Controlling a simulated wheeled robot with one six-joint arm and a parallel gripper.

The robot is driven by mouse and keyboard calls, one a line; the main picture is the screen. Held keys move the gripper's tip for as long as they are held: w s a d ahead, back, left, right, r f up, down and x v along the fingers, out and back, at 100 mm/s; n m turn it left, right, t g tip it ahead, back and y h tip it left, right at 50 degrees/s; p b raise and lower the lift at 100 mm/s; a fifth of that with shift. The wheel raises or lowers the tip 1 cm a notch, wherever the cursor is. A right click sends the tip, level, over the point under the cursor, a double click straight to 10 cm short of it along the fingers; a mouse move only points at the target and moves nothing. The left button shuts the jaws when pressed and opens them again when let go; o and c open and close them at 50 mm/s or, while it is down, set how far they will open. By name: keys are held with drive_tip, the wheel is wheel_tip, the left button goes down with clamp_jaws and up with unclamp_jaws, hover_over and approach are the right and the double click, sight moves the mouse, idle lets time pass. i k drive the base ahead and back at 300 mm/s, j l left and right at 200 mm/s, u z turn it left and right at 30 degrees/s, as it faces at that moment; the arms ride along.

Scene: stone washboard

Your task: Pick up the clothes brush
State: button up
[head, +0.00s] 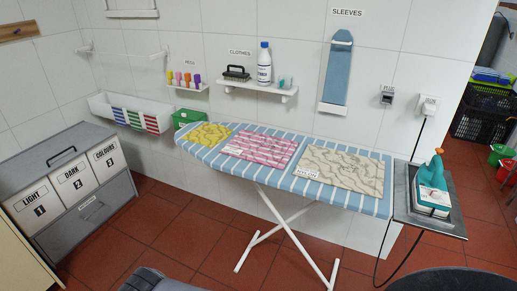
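The clothes brush (236,72) is dark, with an arched handle on top and paler bristles below. It sits at the left end of a small white wall shelf (257,87), under a sign reading "CLOTHES". A white bottle with a blue cap (264,64) stands to its right on the same shelf, with a small gap between them.
An ironing board (284,187) with several cloths stands in front of the shelf. A teal iron (433,185) rests at its right end, its cord hanging down. A grey sorting cabinet (75,185) stands left. Red floor is clear between them.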

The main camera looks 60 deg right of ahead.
sight(228, 75)
drive_tip(key=z, duration=2.25)
